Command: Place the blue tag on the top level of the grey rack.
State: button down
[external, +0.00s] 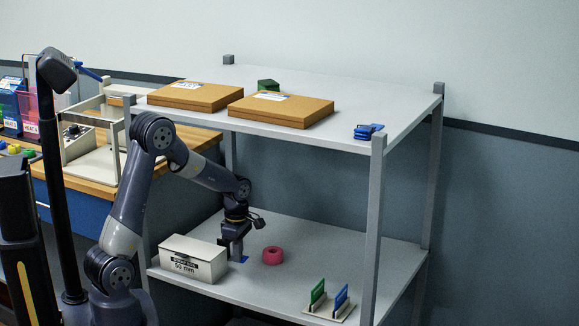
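The grey rack (300,75) has a top level and a lower shelf (210,292). My gripper (238,257) points down at the lower shelf, between a white box and a pink roll. A small flat blue piece (245,259), which may be the blue tag, shows at my fingertips on or just above the shelf. My fingers partly hide it, and I cannot tell whether they are closed on it. Another blue upright piece (341,296) stands beside a green one (318,292) in a small holder at the front right of the lower shelf.
The white box (194,258) is close left of my gripper, the pink roll (272,255) close right. On top are two brown boxes (195,96) (280,108), a green item (268,85) and blue clip-like items (368,131). The top's right part is mostly clear. Posts (374,230) stand at the corners.

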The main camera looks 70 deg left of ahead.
aim_at(239, 277)
jog(key=shift+f, duration=2.45)
jog(key=shift+b, duration=0.3)
jog(key=shift+f, duration=0.2)
jog(key=c, duration=1.7)
grip_release()
jog(key=r, duration=0.3)
jog(key=r+p, duration=0.1)
jog(key=r, duration=0.6)
jog(key=shift+s+d+r+p, duration=0.1)
jog(key=shift+d+r+p, duration=0.05)
jog(key=shift+d+p, duration=0.2)
jog(key=shift+o, duration=0.7)
jog(key=shift+r, duration=0.3)
